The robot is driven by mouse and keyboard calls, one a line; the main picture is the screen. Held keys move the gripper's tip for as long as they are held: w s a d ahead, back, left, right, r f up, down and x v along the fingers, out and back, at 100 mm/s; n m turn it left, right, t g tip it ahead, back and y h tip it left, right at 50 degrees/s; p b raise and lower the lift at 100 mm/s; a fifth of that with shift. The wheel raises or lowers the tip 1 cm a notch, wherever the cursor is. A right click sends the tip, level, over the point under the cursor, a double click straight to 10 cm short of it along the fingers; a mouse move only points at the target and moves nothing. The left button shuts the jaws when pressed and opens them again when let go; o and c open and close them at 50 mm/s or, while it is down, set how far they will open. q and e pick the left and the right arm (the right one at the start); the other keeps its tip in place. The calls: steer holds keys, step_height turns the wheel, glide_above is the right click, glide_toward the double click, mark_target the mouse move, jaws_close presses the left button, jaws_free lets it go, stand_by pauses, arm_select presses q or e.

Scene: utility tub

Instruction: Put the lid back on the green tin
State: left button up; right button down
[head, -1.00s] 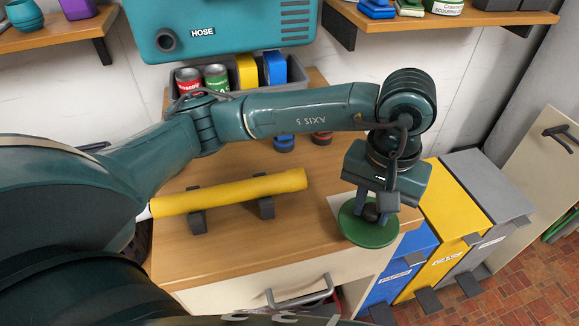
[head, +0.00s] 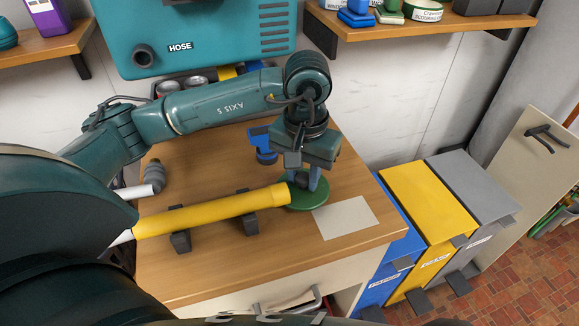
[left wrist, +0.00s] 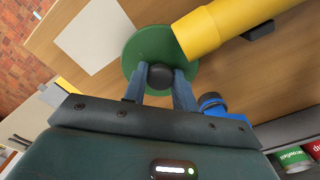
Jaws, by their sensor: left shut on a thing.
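My left gripper (head: 303,178) is shut on the black knob (left wrist: 161,76) of a round green lid (head: 308,199). The lid is over the wooden worktop, beside the end of a yellow tube (head: 215,215). In the left wrist view, the tube end overlaps one edge of the lid (left wrist: 150,47). I cannot tell whether the lid touches the worktop or the tube. A green labelled can (left wrist: 292,158) shows at the lower right of the left wrist view; I cannot tell if it is the task's tin. My right gripper is not in view.
The yellow tube rests on dark supports (head: 180,241). A pale square sheet (head: 345,217) lies right of the lid, bare. Blue fittings (head: 262,140) stand behind the gripper. A grey fitting (head: 155,173) is at left. Coloured bins (head: 428,205) stand right of the worktop.

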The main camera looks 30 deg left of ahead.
arm_select(q)
steer(key=a, duration=0.3)
steer(key=shift+w+a+r, duration=0.1)
steer(key=shift+w+a, duration=0.1)
steer(key=shift+w, duration=0.1)
steer(key=shift+f+p, duration=0.45)
steer(key=shift+f, duration=0.1)
steer(key=shift+d+f+b, duration=0.1)
steer(key=shift+f+b, duration=0.2)
steer(key=shift+f, duration=0.2)
steer(key=o, duration=1)
steer(key=shift+c, duration=0.2)
steer(key=shift+r, duration=0.15)
